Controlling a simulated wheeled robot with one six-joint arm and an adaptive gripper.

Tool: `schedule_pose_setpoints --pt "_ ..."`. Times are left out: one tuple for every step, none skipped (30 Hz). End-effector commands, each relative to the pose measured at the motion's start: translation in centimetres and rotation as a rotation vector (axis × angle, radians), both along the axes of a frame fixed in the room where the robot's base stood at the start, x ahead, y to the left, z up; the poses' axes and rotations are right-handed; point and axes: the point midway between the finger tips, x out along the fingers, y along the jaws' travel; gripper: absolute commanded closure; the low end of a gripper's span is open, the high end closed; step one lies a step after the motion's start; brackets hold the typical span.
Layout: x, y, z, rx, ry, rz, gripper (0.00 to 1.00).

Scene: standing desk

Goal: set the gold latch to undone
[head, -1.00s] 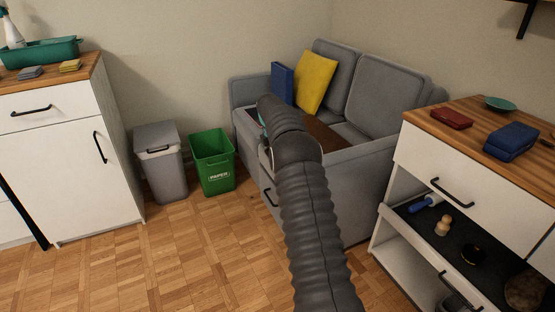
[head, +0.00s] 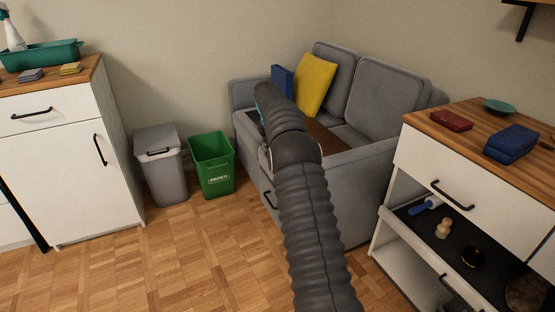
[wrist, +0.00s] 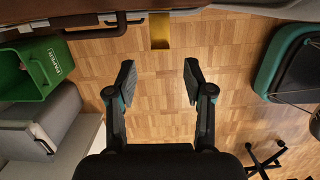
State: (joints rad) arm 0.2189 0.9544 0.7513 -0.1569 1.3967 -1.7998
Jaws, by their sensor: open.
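My gripper (wrist: 160,82) is open and empty in the wrist view, its two dark fingers apart above the wood floor. A flat gold-yellow piece (wrist: 160,31) shows beyond the fingertips, at the edge of a brown surface along the top. It may be the gold latch, but I cannot tell its setting. The gripper is apart from it. In the head view my arm hides its own end, and no latch can be made out there.
A grey sofa (head: 388,98) with yellow (head: 316,84) and blue cushions stands ahead. A green paper bin (head: 213,168) and a grey bin (head: 163,172) are left of it. A wood-topped cabinet (head: 470,165) stands right. Parquet floor (head: 190,260) is clear in front.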

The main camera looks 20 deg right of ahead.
Motion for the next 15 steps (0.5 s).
schedule_pose_setpoints --pt "0.0 0.2 1.1 -0.001 -0.003 0.0 0.48" --pt "0.1 0.3 1.6 -0.001 -0.003 0.0 0.48" --pt "0.1 0.4 2.4 -0.001 -0.003 0.0 0.48" --pt "0.1 0.5 2.9 0.0 -0.002 0.0 0.48" --pt "0.0 0.6 3.4 0.0 -0.002 0.0 0.48" --pt "0.0 0.7 4.0 0.0 -0.002 0.0 0.48" --pt "0.1 0.7 4.4 0.0 -0.002 0.0 0.48" --pt "0.0 0.8 4.8 0.0 -0.002 0.0 0.48" --pt "0.0 0.8 5.2 0.0 -0.001 0.0 0.48" --pt "0.0 0.9 5.5 0.0 -0.001 -0.001 0.48" --pt "0.0 0.9 5.7 0.0 -0.001 -0.001 0.48" --pt "0.0 1.0 6.0 0.0 0.0 -0.001 0.48" --pt "0.0 1.0 6.1 0.0 0.0 -0.001 0.48" --pt "0.0 1.0 6.3 0.0 0.0 -0.001 0.48" --pt "0.0 1.0 6.4 0.0 0.0 -0.001 0.48"
